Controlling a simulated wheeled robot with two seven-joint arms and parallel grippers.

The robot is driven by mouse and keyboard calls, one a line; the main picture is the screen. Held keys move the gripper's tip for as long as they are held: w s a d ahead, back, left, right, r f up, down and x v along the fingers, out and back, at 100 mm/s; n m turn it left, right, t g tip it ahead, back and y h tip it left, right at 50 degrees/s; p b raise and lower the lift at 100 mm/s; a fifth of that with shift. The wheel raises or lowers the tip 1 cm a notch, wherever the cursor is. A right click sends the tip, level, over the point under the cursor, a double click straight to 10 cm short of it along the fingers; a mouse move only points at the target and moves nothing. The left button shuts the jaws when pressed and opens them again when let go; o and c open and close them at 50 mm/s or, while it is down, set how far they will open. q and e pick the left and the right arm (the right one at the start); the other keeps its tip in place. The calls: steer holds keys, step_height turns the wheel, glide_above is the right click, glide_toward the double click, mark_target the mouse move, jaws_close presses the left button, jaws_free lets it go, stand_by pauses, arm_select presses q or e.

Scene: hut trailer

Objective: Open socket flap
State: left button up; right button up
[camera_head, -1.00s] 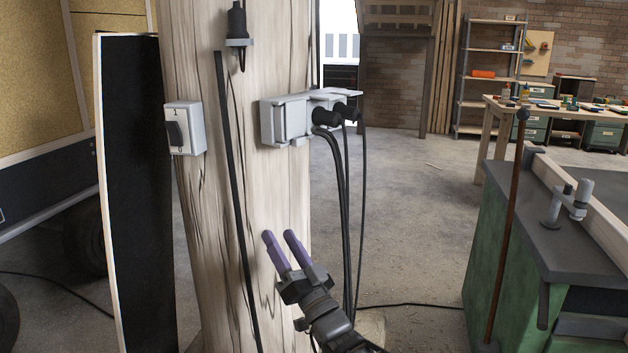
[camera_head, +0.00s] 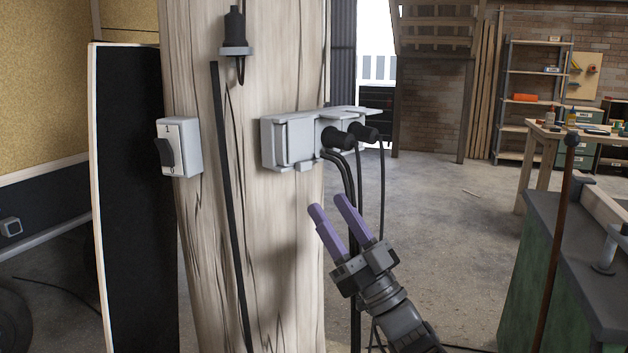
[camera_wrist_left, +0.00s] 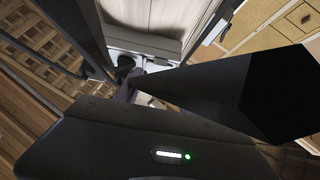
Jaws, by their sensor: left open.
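A light grey socket box (camera_head: 290,141) is fixed to the wooden post. Its left socket has a flap (camera_head: 298,141) that looks closed over its front. Black plugs (camera_head: 337,138) sit in the sockets to the right, under raised covers. My left gripper (camera_head: 329,204) has purple fingers, spread apart and empty. It is below and right of the flap, pointing up toward the box, not visibly touching it. In the left wrist view a grey box (camera_wrist_left: 145,45) and a dark plug (camera_wrist_left: 125,64) show beyond the dark gripper parts. My right gripper is not in view.
Black cables (camera_head: 347,180) hang from the plugs close beside my left gripper. A switch (camera_head: 180,147) and a hanging black connector (camera_head: 236,35) are on the post (camera_head: 285,250). A green workbench (camera_head: 540,270) stands at right, with open floor between.

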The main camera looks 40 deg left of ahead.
mark_target(307, 170)
arm_select(q)
steer(key=x, duration=0.7)
steer(key=shift+w, duration=0.1)
steer(key=shift+c, duration=0.2)
jaws_close()
stand_by(1.0)
